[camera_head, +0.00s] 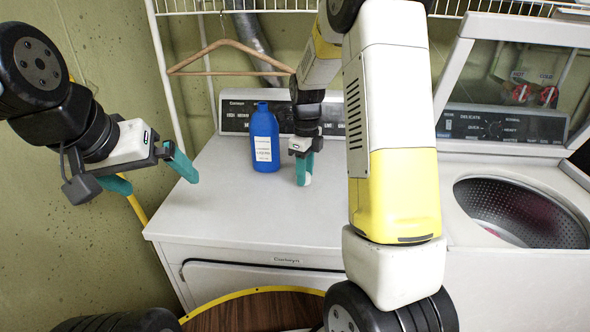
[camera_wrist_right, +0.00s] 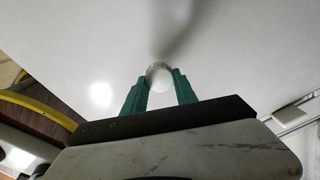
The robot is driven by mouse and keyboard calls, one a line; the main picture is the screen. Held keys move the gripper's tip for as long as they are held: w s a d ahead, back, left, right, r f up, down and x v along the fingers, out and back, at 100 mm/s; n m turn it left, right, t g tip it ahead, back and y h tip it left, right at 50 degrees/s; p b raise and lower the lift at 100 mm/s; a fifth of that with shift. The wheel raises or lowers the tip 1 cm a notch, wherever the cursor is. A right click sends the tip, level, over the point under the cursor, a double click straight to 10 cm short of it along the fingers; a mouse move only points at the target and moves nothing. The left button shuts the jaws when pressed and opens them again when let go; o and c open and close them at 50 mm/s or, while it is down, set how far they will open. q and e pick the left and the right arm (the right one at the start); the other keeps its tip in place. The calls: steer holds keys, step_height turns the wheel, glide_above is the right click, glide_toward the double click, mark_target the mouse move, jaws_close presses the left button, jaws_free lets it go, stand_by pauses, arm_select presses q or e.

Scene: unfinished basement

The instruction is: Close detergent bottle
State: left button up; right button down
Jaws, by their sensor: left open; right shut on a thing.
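A blue detergent bottle (camera_head: 265,140) with a white label stands upright on top of the white dryer. My right gripper (camera_head: 304,174) is just right of the bottle, pointing down close above the dryer top. It is shut on a small white cap (camera_head: 307,180), which also shows between the green fingertips in the right wrist view (camera_wrist_right: 160,76). My left gripper (camera_head: 152,176) is open and empty, out to the left of the dryer and apart from the bottle.
The white dryer top (camera_head: 220,205) is clear around the bottle. A control panel (camera_head: 235,110) rises behind it. An open washer (camera_head: 525,212) stands at the right. A wooden hanger (camera_head: 232,44) hangs from a wire shelf (camera_head: 240,6) above.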

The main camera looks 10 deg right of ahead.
steer(key=s, duration=0.5)
steer(key=s+r, duration=0.1)
steer(key=s, duration=0.4)
steer(key=s+r, duration=0.1)
steer(key=s, duration=0.5)
steer(key=shift+a+r, duration=0.15)
steer(key=shift+a, duration=0.2)
arm_select(q)
steer(key=shift+w, duration=0.1)
